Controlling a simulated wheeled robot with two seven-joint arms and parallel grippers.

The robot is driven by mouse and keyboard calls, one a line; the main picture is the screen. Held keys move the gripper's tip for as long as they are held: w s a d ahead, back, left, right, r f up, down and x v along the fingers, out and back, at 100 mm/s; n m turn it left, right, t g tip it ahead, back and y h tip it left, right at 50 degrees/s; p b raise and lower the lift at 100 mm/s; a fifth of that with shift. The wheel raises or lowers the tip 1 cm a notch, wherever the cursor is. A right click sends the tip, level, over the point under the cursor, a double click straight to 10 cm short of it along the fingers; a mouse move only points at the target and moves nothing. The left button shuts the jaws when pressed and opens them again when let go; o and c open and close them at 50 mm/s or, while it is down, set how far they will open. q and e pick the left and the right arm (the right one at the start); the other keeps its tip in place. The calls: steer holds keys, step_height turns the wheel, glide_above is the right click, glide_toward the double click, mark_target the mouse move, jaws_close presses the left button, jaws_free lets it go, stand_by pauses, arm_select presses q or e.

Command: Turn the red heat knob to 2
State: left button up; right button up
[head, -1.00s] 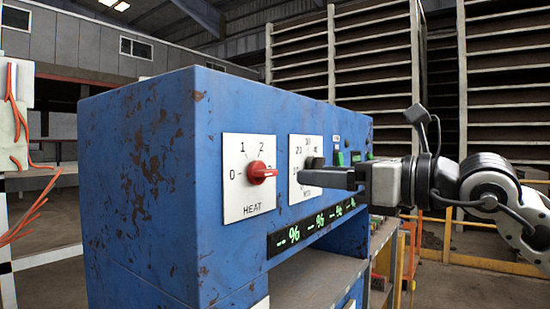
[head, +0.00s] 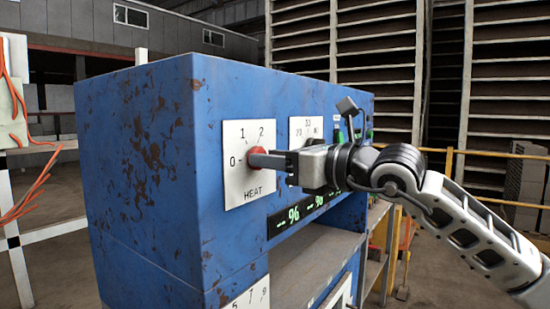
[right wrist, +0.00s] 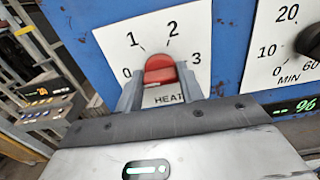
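The red heat knob (right wrist: 160,68) is on a white HEAT dial plate (right wrist: 184,30) marked 0, 1, 2 and 3. My right gripper (head: 262,159) is at the knob, pointing at the panel. In the right wrist view its two fingers (right wrist: 160,82) stand apart, one on each side of the knob. I cannot tell whether they touch it. In the head view the knob (head: 257,152) is partly hidden behind the fingers, and its pointer direction cannot be read now. My left gripper is not in view.
The blue, rust-spotted cabinet (head: 140,160) carries the dials. A timer plate (head: 305,128) marked MIN is right of the heat dial, with a dark knob (right wrist: 310,42). A green percent display (head: 300,213) is below. Orange cables (head: 30,200) hang at the far left.

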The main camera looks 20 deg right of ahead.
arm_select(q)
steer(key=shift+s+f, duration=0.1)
arm_select(e)
steer(key=c, duration=0.3)
arm_select(q)
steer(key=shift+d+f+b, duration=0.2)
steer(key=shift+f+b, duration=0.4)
steer(key=shift+b, duration=0.7)
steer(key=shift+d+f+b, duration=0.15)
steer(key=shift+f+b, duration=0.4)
steer(key=shift+b, duration=0.75)
arm_select(e)
steer(key=shift+w+d+f+m, duration=0.1)
steer(key=shift+m, duration=5.85)
steer(key=shift+d+f+m, duration=0.1)
steer(key=shift+m, duration=5.85)
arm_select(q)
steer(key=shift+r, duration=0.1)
